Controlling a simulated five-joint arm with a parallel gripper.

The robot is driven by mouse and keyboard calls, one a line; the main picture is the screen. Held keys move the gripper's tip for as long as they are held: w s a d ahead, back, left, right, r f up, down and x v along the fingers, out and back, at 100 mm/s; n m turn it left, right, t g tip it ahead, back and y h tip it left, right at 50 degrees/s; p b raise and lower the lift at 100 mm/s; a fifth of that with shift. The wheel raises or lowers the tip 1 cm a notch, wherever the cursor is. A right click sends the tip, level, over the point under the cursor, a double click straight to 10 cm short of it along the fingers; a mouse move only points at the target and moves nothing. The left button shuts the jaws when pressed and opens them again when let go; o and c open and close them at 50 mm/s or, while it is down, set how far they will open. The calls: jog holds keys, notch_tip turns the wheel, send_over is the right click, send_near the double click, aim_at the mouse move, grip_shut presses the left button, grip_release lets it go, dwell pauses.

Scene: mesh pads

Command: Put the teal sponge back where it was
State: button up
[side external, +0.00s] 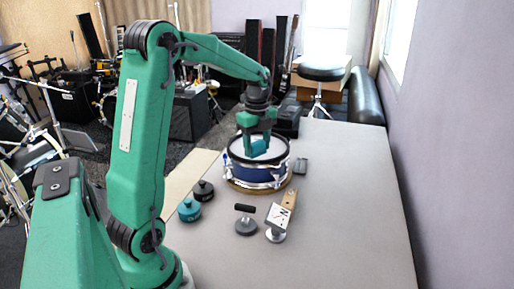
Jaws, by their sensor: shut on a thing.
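The teal sponge (259,147) is a small block, seen above the white top of a blue drum (254,175). My gripper (257,141) points down and is shut on the sponge. The fingers are a similar teal, so their edges are hard to tell apart from the sponge. I cannot tell whether the sponge touches the drum's top or hangs just above it.
In front of the drum are a teal weight (189,211), a black weight (204,191), a black bar (244,208), a grey disc (246,226), a white block (278,216) and a wooden block (290,198). The grey table (350,215) is clear at right.

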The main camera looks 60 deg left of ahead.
jog(key=s+d+f+n, duration=0.2)
jog(key=s+f+n, duration=0.15)
jog(key=s, duration=0.45)
jog(key=s+d+f+n, duration=0.1)
jog(key=s+f+n, duration=0.25)
jog(key=s, duration=0.45)
send_over(217, 222)
jog(key=shift+w+f, duration=0.1)
jog(key=shift+f, duration=2.9)
jog(key=shift+f, duration=0.1)
jog(key=shift+f, duration=1.95)
jog(key=shift+f, duration=0.15)
jog(key=o, duration=1)
jog(key=shift+a+r, duration=0.15)
jog(key=shift+r, duration=6)
